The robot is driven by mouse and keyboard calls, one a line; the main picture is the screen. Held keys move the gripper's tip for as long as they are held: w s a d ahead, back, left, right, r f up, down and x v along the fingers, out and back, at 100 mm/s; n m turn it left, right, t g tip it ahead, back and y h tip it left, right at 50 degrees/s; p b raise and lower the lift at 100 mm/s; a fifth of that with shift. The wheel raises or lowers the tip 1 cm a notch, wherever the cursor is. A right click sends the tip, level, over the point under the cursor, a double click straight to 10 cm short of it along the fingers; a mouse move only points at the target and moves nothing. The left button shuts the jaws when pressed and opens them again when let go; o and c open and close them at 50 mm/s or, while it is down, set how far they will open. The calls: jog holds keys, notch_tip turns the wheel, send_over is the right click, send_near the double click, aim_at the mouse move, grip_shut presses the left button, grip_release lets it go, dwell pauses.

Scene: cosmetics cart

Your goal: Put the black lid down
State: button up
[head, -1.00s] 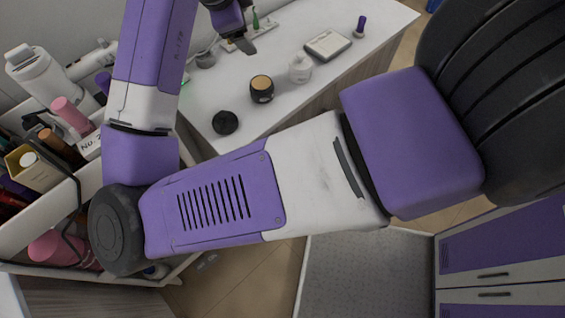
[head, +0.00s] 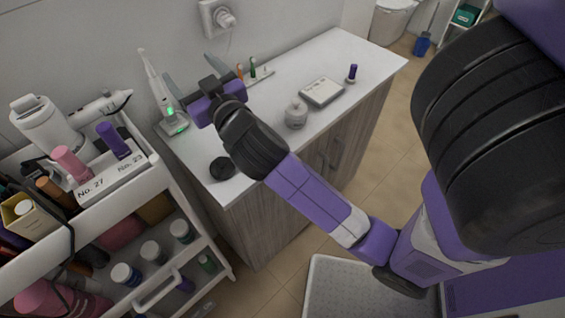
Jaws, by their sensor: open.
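The black lid (head: 222,168) lies on the white countertop (head: 319,120), close to its front left corner. My gripper (head: 197,73) is open and empty, raised near the wall at the back of the counter. It is apart from the lid, above and beyond it in the picture. The dark jar with a tan top is hidden now, behind my wrist and forearm.
A white jar (head: 296,114), a flat white box (head: 322,92) and a purple-capped item (head: 352,73) stand on the counter. An electric toothbrush (head: 162,90) stands by the wall. A loaded cart (head: 160,206) is at the left.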

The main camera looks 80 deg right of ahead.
jog(key=s+a+f+n+y, duration=0.2)
jog(key=a+f+y, duration=0.1)
jog(key=a+f, duration=0.1)
jog(key=s+a+f+n+t+y, duration=0.1)
jog(key=s+a+f+n+y, duration=0.2)
jog(key=a, duration=0.3)
jog(key=s+a+f+n+y, duration=0.2)
jog(key=s+a+f, duration=0.1)
jog(key=a+f, duration=0.2)
jog(key=shift+s+f+t+y, duration=0.2)
jog(key=shift+s+t+y, duration=0.1)
jog(key=shift+y, duration=0.1)
jog(key=s+a+f+g+y, duration=0.1)
jog(key=s+a+y, duration=0.2)
jog(key=s+a, duration=0.9)
jog(key=s, duration=0.4)
jog(key=shift+a+f+y, duration=0.3)
jog(key=shift+a+f, duration=0.05)
jog(key=shift+f, duration=0.05)
